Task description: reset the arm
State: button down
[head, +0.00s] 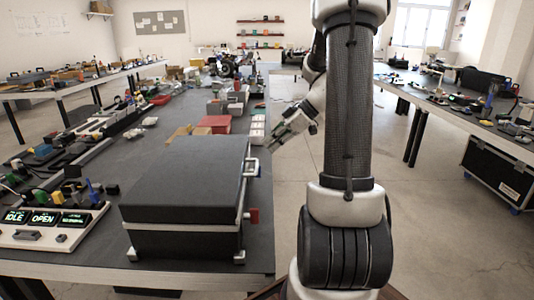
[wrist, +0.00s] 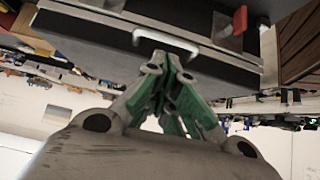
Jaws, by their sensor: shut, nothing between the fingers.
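My arm (head: 350,105) rises on the right of the head view and bends back down behind its upright link. My gripper (head: 274,138) is beside the right edge of the table, near the far right corner of a large dark box with a silver handle (head: 253,167). In the wrist view, which is upside down, the green and grey fingers of my gripper (wrist: 165,62) come together and are shut with nothing between them. The dark box (wrist: 110,38) and its pale handle (wrist: 165,40) appear just past the fingertips; I cannot tell the exact gap.
The dark box (head: 185,180) stands on a long table (head: 258,262) crowded with parts. A panel reading IDLE and OPEN (head: 45,222) is at left. A red latch (head: 253,215) juts from the box. Another bench (head: 430,98) stands right, with open floor between.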

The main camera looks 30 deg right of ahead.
jog(key=s+d+f+v, duration=0.1)
jog(key=v, duration=0.6)
jog(key=s+a+f+m+g+h, duration=0.2)
jog(key=s+a+m+g+h, duration=0.15)
jog(key=s+m, duration=0.9)
jog(key=s+a+r+n+t+h, duration=0.1)
jog(key=s+a+r+t+h, duration=0.2)
jog(key=a, duration=0.7)
notch_tip(320, 180, up, 4)
jog(key=shift+s+a+f+h, duration=0.2)
jog(key=shift+s+h, duration=0.25)
jog(key=shift+s, duration=0.55)
